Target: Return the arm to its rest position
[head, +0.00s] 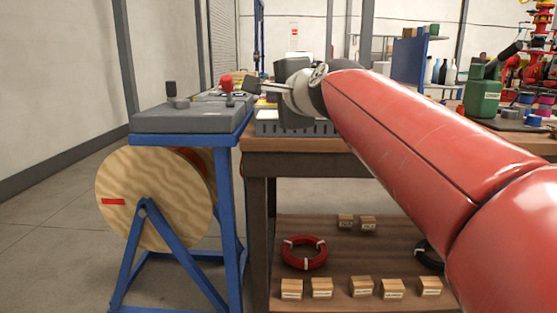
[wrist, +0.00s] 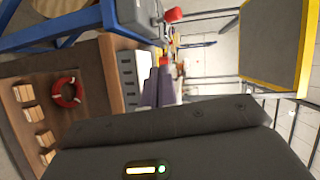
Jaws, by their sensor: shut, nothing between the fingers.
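My arm (head: 400,140) reaches from the lower right of the head view, over the wooden bench, toward the grey control box. My gripper (head: 252,84) is at its far end, above the bench's left end and close to the box's red knob in the picture; the gap between them cannot be judged. In the wrist view the two dark fingers of my gripper (wrist: 158,86) lie together with nothing between them. The fingertips are small and partly hidden in the head view.
The grey control box (head: 200,117) with a red knob (head: 226,82) sits on a blue stand, above a wooden reel (head: 150,195). A grey crate (head: 290,128) stands on the bench (head: 310,145) beneath my wrist. A green canister (head: 483,100) is at right. Floor at left is clear.

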